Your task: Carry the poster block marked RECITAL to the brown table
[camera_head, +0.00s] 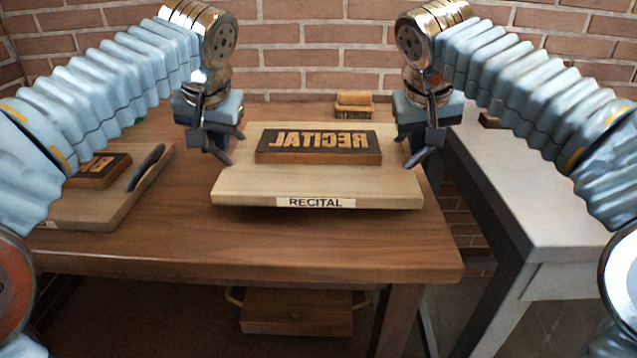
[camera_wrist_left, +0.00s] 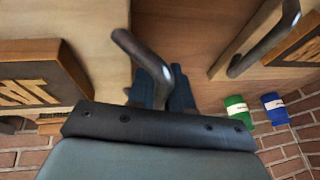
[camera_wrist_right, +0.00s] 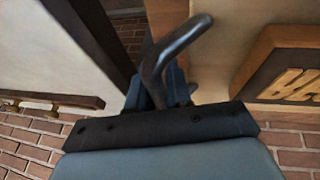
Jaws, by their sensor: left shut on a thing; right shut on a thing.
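The poster block marked RECITAL (camera_head: 240,188) is a pale wooden board with a dark raised plate of mirrored letters and a white front label. It is level over the brown table (camera_head: 350,252); a thin shadow lies under its front edge, and I cannot tell whether it touches the top. My left gripper (camera_head: 219,143) is shut on its left dark handle, which shows in the left wrist view (camera_wrist_left: 143,50). My right gripper (camera_head: 425,143) is shut on its right handle, also in the right wrist view (camera_wrist_right: 178,42).
Another poster block (camera_head: 80,208) with a dark handle lies on the table to the left, apart from the held one. Small wooden blocks (camera_head: 354,104) stand at the back. A grey table (camera_head: 530,190) stands at right across a gap. A brick wall closes the back.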

